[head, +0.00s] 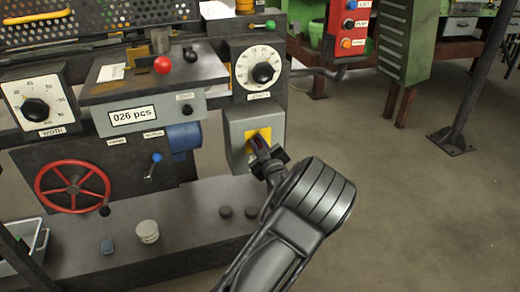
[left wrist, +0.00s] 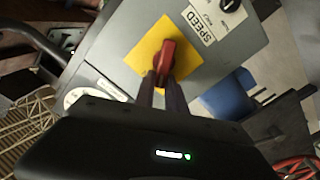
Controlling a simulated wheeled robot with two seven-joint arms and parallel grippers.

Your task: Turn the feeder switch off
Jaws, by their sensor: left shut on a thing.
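The feeder switch is a red rotary handle (left wrist: 168,56) on a yellow square plate (left wrist: 142,58), seen up close in the left wrist view. In the head view the yellow plate (head: 263,133) sits on a grey box on the machine's right side, and the handle is mostly hidden by my gripper. My left gripper (head: 262,150) reaches up to the plate from below. In the left wrist view its two fingers (left wrist: 166,82) are shut on the red handle. My right gripper is not in view.
Above the switch box is a dial with a black knob (head: 263,73). A red handwheel (head: 72,187) and a blue-tipped lever (head: 156,158) are to the left. A red button box (head: 347,28) hangs at the back. The floor (head: 410,200) at the right is clear.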

